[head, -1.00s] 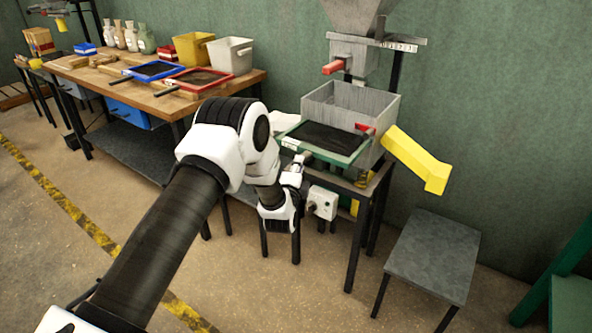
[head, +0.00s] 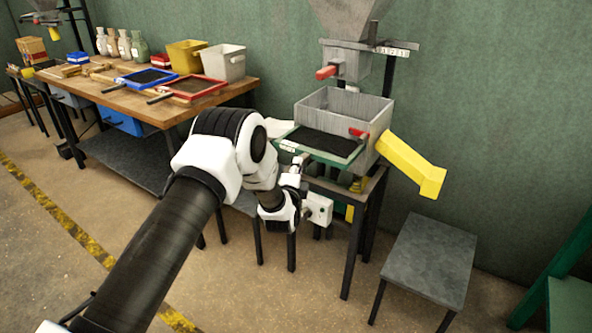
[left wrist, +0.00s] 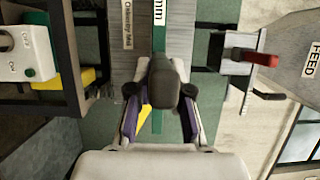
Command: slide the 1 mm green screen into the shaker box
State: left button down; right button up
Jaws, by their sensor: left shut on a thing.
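The green-framed screen (head: 344,160) with dark mesh is at the open front of the grey shaker box (head: 375,117). Its mesh shows outside the front; how far its far edge is inside I cannot tell. My left gripper (head: 297,168) is at the screen's near left side, below its white label. In the left wrist view my left gripper (left wrist: 162,112) is shut on a dark handle (left wrist: 165,78), pointing toward a label ending in "mm". The fingertips are partly hidden by the handle. My right gripper is not in view.
A red clamp (head: 358,133) and yellow chute (head: 412,168) are at the box's right. A hopper with a red lever (head: 326,72) hangs above. A white switch box (head: 319,208) is below. A grey stool (head: 432,258) stands right. Blue (head: 146,77) and red (head: 193,87) screens lie on the bench.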

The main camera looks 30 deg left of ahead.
aim_at(305, 162)
pick_arm(q)
jog(key=shift+w+d+b, duration=0.2)
jog(key=shift+w+b, duration=0.95)
jog(key=shift+w, duration=1.15)
jog(key=shift+w+b, duration=0.45)
jog(key=shift+w, duration=0.1)
jog(key=shift+w+d+b, duration=0.2)
jog(key=shift+w+b, duration=1)
jog(key=shift+w, duration=0.75)
